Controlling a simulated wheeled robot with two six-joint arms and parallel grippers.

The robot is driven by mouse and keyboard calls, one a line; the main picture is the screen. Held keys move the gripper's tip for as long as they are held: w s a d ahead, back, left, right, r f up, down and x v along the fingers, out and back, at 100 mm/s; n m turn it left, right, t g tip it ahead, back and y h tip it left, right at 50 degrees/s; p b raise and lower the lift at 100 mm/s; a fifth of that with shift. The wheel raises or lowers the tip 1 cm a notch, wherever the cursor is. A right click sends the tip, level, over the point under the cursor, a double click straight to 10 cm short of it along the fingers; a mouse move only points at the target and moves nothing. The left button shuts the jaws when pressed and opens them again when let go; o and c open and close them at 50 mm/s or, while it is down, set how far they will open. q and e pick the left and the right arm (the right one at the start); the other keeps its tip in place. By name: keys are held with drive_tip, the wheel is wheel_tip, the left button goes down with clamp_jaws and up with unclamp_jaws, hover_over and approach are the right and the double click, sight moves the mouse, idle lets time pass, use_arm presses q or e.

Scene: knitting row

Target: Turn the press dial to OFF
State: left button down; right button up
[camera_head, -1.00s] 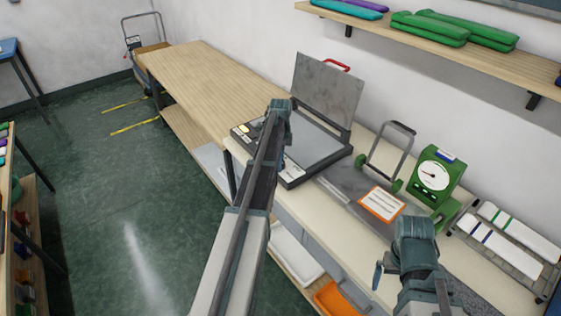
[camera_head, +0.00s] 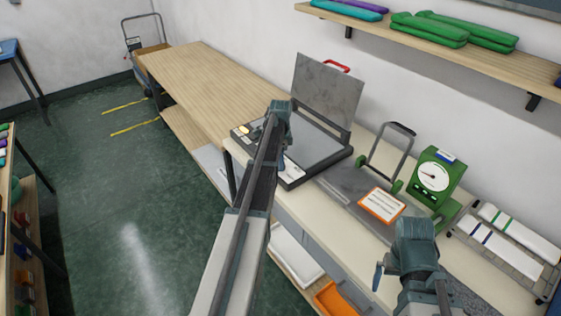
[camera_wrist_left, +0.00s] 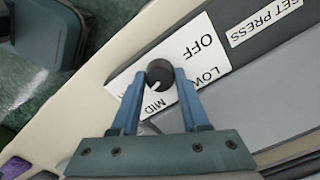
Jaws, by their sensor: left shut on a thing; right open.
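The press (camera_head: 322,134) stands on the bench in the head view with its grey lid raised. In the left wrist view its round dark dial (camera_wrist_left: 160,72) sits on a white label (camera_wrist_left: 200,58) reading OFF, LOW and MID; a further word is partly covered. The dial's white mark points toward MID. My left gripper (camera_wrist_left: 162,80) is shut on the dial, one finger on each side. In the head view my left arm hides the dial. My right gripper (camera_head: 380,272) is open and empty above the bench's front edge, away from the press.
The bench left of the press (camera_head: 205,80) is clear.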

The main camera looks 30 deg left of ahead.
use_arm(q)
drive_tip(key=n, duration=0.4)
drive_tip(key=shift+n, duration=0.4)
drive_tip(key=n, duration=0.3)
drive_tip(key=shift+n, duration=0.3)
drive_tip(key=n, duration=1.2)
drive_tip(key=shift+n, duration=0.3)
drive_tip(key=n, duration=0.3)
drive_tip(key=shift+n, duration=0.4)
drive_tip(key=n, duration=0.4)
drive_tip(key=shift+n, duration=2.1)
